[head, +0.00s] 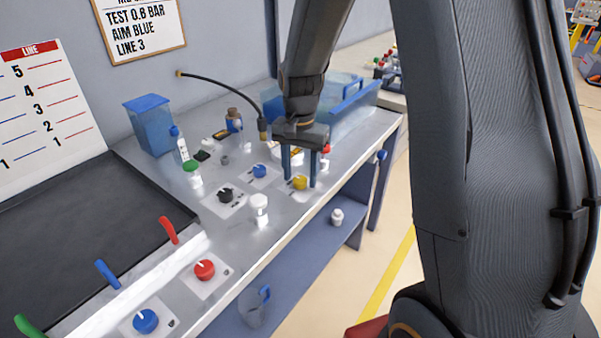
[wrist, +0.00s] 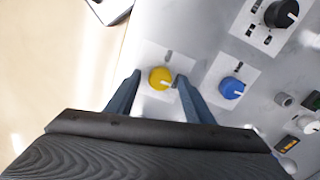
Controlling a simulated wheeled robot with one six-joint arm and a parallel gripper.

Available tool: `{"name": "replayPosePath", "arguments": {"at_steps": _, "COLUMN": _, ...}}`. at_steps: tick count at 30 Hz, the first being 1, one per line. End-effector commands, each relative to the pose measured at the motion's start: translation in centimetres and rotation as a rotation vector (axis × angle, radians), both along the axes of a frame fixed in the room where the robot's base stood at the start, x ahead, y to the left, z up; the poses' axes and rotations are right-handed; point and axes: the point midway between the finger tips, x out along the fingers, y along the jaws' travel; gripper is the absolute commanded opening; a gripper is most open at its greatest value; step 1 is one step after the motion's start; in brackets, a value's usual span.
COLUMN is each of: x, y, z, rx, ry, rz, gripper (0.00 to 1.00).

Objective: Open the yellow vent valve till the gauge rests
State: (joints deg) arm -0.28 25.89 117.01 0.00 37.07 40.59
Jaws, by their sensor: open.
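The yellow vent valve (head: 299,183) is a round knob on a pale plate on the bench top. In the wrist view the yellow knob (wrist: 160,78) carries a pale pointer mark aimed to the lower right. My gripper (head: 300,183) is open, its two blue fingers pointing down on either side of the knob. In the wrist view the fingertips of my gripper (wrist: 158,76) flank the knob; whether they touch it I cannot tell. I cannot make out the gauge in either view.
A blue knob (head: 259,171) and a black knob (head: 225,195) stand left of the yellow one. A white cylinder (head: 260,204) stands in front. A blue-walled tray (head: 345,112) lies behind my gripper. Red (head: 204,270) and blue (head: 145,321) knobs sit near the front.

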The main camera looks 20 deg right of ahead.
Motion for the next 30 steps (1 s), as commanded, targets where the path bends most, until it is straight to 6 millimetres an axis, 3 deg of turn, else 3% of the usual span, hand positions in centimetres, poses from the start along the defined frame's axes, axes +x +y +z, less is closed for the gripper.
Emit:
{"name": "replayPosePath", "arguments": {"at_steps": 2, "x": -0.01, "y": 0.01, "z": 0.0, "rx": 0.0, "ry": 0.0, "rz": 0.0, "gripper": 0.48}}
{"name": "replayPosePath", "arguments": {"at_steps": 10, "x": -0.01, "y": 0.0, "z": 0.01, "rx": 0.0, "ry": 0.0, "rz": 0.0, "gripper": 0.07}}
{"name": "replayPosePath", "arguments": {"at_steps": 20, "x": -0.04, "y": 0.0, "z": 0.08, "rx": 0.0, "ry": 0.001, "rz": 0.05, "gripper": 0.07}}
{"name": "replayPosePath", "arguments": {"at_steps": 30, "x": -0.04, "y": 0.01, "z": 0.16, "rx": 0.0, "ry": 0.001, "rz": 0.289, "gripper": 0.07}}
